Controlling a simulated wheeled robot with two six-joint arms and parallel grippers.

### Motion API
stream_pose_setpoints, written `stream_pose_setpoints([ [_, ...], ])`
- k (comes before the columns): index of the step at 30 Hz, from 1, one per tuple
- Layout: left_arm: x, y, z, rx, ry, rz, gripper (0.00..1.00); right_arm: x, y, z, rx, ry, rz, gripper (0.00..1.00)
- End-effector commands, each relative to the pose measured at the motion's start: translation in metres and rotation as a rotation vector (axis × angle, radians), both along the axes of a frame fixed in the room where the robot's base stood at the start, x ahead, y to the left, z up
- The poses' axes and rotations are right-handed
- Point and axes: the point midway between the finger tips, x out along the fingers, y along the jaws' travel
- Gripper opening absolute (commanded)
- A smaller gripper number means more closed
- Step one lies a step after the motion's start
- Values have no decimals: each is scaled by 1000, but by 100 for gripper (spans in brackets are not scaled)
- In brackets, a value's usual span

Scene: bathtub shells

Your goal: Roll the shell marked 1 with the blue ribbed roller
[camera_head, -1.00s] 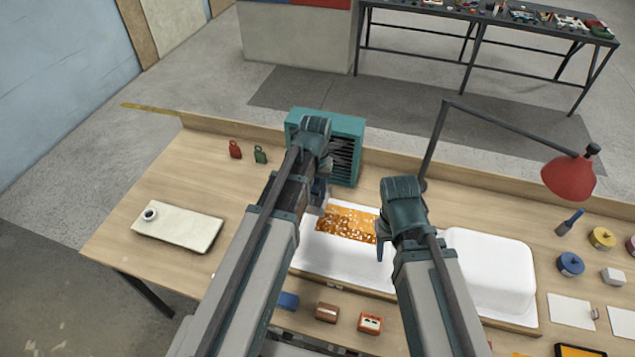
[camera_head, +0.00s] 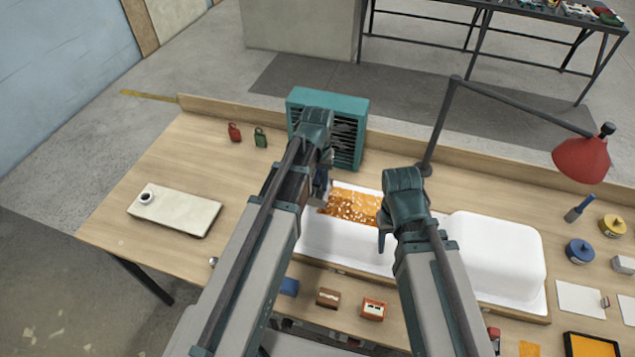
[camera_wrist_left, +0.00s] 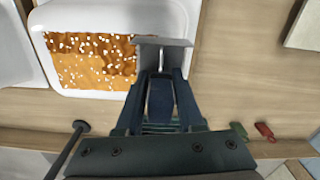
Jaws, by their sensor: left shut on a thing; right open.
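A white shell (camera_head: 345,245) lies on the bench with an orange-brown patch (camera_head: 350,207) dotted with white specks; the shell also shows in the left wrist view (camera_wrist_left: 192,14). A plain white shell (camera_head: 495,255) stands to its right. I cannot read a number on either. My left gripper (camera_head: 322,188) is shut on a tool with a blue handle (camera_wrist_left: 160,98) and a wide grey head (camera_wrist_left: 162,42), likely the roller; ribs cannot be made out. The head overlaps the patch's end in the wrist view; contact is unclear. My right gripper (camera_head: 383,238) is open and empty over the first shell's right part.
A teal heater-like box (camera_head: 348,105) stands behind my left gripper. A red lamp (camera_head: 582,160) arches over the right side. A pale board (camera_head: 175,211) with a small cup lies at left. Small blocks (camera_head: 328,298) line the front. Tins (camera_head: 579,251) stand at right.

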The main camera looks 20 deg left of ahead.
Motion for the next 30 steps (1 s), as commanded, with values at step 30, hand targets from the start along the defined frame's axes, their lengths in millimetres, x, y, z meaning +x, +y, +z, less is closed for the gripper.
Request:
stream_pose_setpoints([
  [30, 0, 0, -14, 0, 0, 0, 0, 0, 0, -14, 0, 0, 0, 50],
])
